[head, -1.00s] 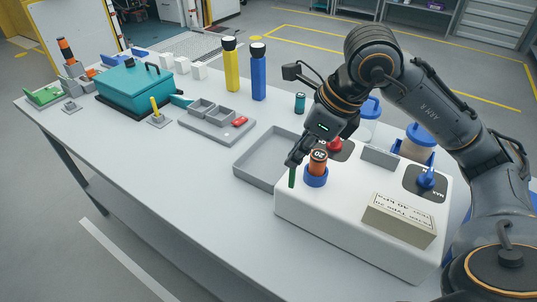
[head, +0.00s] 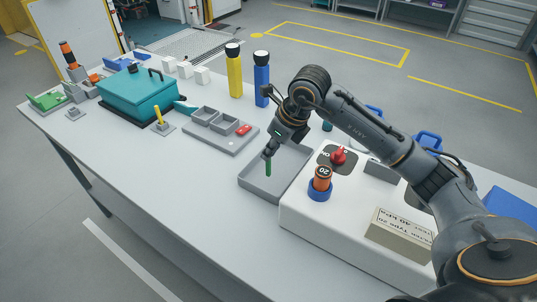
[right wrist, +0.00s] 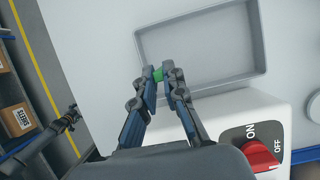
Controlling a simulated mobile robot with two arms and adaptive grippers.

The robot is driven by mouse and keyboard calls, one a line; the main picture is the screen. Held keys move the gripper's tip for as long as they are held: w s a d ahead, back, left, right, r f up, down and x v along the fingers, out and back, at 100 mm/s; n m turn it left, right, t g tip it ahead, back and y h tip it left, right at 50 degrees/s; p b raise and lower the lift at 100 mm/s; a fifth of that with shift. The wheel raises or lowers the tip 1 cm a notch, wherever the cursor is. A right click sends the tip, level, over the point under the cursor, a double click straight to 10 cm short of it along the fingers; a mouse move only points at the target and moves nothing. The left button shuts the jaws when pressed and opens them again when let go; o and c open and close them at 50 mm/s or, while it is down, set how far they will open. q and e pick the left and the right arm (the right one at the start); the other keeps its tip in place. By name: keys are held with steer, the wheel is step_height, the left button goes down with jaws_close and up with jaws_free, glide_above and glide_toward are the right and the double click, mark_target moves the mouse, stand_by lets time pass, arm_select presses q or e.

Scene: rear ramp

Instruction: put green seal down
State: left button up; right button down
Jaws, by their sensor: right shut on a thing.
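The green seal (head: 268,168) is a small dark-green rod, held upright in my right gripper (head: 268,155). In the head view it hangs over the left part of the shallow grey tray (head: 296,157). In the right wrist view the seal (right wrist: 158,74) shows as a green end between the closed fingertips (right wrist: 159,73), near the tray's left wall. I cannot tell the gap between the seal's lower end and the tray floor. The tray looks empty. My left gripper is outside the head view; a dark part at the left of the right wrist view may be it.
A white machine (head: 300,215) with an orange cylinder (head: 322,178) in a blue ring and a red knob (head: 338,156) stands right of the tray. A grey compartment tray (head: 217,138) lies left. Yellow (head: 235,75) and blue (head: 261,78) bottles stand behind. The front left table is clear.

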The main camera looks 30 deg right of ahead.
mark_target(268, 163)
steer(key=shift+w+f, duration=0.45)
steer(key=shift+f, duration=0.05)
step_height(268, 163, down, 4)
steer(key=shift+w+r+p, duration=0.15)
steer(key=shift+r+p, duration=0.1)
steer(key=shift+p, duration=0.75)
steer(key=shift+f, duration=0.1)
steer(key=shift+f, duration=0.15)
steer(key=c, duration=1.4)
jaws_free()
